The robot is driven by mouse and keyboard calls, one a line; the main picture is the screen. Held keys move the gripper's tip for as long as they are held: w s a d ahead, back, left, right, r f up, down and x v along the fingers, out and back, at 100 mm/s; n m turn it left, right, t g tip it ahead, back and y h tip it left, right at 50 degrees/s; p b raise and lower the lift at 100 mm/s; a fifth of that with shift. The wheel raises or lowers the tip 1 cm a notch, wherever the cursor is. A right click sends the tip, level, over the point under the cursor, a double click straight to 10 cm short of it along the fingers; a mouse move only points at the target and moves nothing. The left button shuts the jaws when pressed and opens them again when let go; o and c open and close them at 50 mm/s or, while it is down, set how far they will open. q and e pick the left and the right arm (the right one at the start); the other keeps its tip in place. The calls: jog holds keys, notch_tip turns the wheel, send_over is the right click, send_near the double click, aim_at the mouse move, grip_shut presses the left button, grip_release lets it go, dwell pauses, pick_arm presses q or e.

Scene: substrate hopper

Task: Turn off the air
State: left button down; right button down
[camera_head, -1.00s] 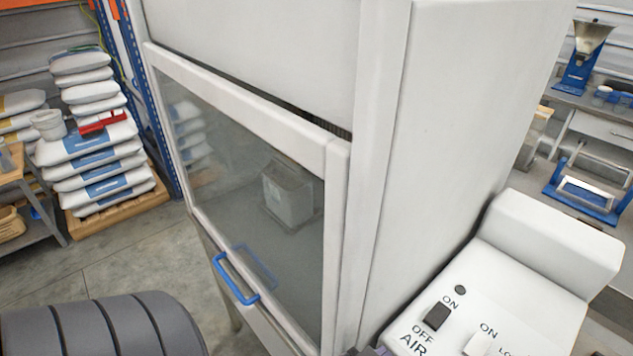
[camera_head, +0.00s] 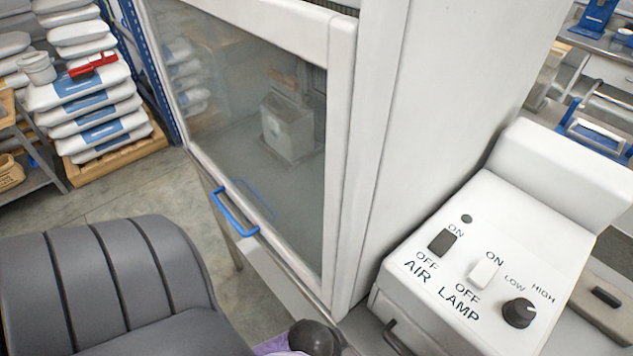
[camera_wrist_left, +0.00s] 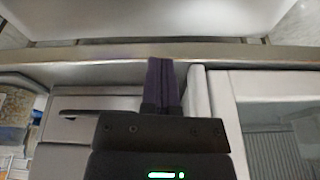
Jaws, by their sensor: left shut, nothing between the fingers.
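The AIR switch (camera_head: 442,243) is a dark rocker on the sloped white control box (camera_head: 400,268), at the lower right of the head view. ON is printed above it and OFF below. I cannot tell which way the rocker is tipped. A small dark round spot (camera_head: 467,219) sits above it, showing no glow. My left gripper (camera_wrist_left: 161,85) is shut and empty in the left wrist view, with dark purplish fingers in front of a pale horizontal edge. The switch is not recognisable in that view. My right gripper is not in view.
A white LAMP switch (camera_head: 484,273) and a black LOW/HIGH knob (camera_head: 519,313) sit right of the AIR switch. The white cabinet (camera_head: 425,110) with a glass front and blue handle (camera_head: 234,213) stands left of the box. A dark padded seat (camera_head: 110,275) fills the lower left.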

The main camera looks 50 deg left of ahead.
pick_arm(q)
notch_tip(320, 180, down, 10)
jog(key=s+g+b, duration=0.1)
jog(key=s+b, duration=0.1)
jog(key=shift+s+a+b, duration=0.25)
jog(key=shift+s+b, duration=0.15)
jog(key=shift+r, duration=0.1)
